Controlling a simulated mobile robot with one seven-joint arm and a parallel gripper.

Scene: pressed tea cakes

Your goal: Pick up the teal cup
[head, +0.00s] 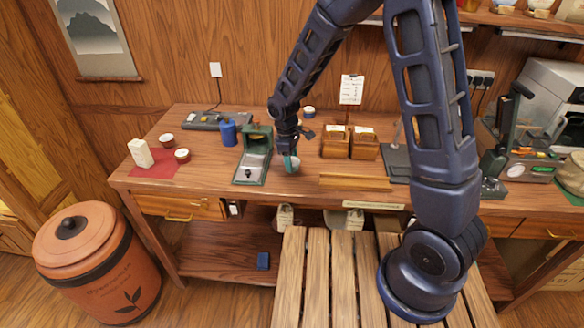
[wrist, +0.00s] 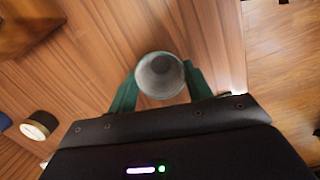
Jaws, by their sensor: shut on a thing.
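The teal cup (wrist: 160,76) shows in the wrist view from above, with a pale grey inside and a round rim. My gripper (wrist: 161,84) is shut on it, with one green finger on each side. In the head view the cup (head: 294,163) is a small teal shape at the end of my arm, partly hidden by my gripper (head: 289,153). It is over the wooden table, right of the green-framed scale. I cannot tell whether it touches the tabletop.
A green device with a grey plate (head: 251,168) stands just left of my gripper. Two wooden boxes (head: 364,147) and a wooden strip (head: 355,182) are to the right. A blue canister (head: 228,133) and a red mat (head: 155,170) with small items lie further left.

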